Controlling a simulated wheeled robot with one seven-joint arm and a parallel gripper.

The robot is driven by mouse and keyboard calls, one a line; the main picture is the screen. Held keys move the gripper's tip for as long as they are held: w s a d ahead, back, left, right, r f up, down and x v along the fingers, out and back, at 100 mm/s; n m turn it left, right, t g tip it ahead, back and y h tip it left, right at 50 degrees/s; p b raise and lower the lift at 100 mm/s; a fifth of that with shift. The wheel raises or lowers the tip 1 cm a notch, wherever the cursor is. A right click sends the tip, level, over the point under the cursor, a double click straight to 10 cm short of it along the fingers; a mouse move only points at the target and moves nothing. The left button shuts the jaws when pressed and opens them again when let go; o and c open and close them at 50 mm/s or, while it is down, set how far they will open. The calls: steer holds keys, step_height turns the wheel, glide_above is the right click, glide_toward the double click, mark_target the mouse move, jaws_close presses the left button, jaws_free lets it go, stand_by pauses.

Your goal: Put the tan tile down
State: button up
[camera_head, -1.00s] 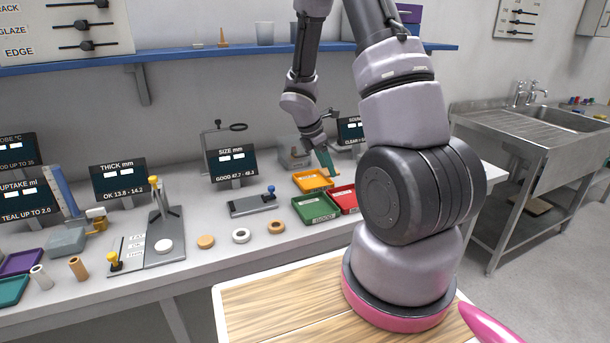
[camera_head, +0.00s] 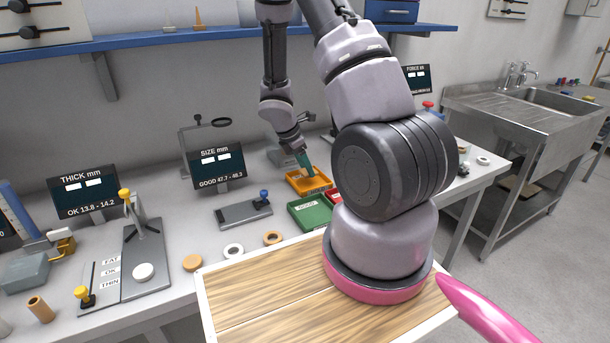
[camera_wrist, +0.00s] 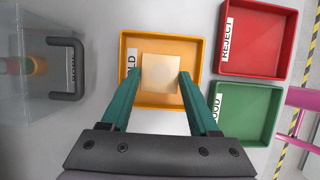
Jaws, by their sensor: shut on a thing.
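The tan tile (camera_wrist: 160,73) is a pale square held between the two green fingers of my gripper (camera_wrist: 159,78) in the wrist view. It sits over the yellow tray labelled with letters ending "LD" (camera_wrist: 160,37), within the tray's outline. I cannot tell whether it touches the tray floor. In the head view my gripper (camera_head: 308,172) points down at the yellow tray (camera_head: 294,188), and the tile is too small or hidden to make out there.
A red REJECT tray (camera_wrist: 257,73) and a green GOOD tray (camera_wrist: 248,143) stand right of the yellow tray in the wrist view. A clear box with a dark handle (camera_wrist: 80,68) stands left. In the head view, the SIZE display (camera_head: 216,165) is left of the gripper.

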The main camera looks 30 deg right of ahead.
mark_target(304, 172)
steer(key=shift+f, duration=1.65)
steer(key=shift+f, duration=0.1)
steer(key=o, duration=1.4)
steer(key=shift+c, duration=0.2)
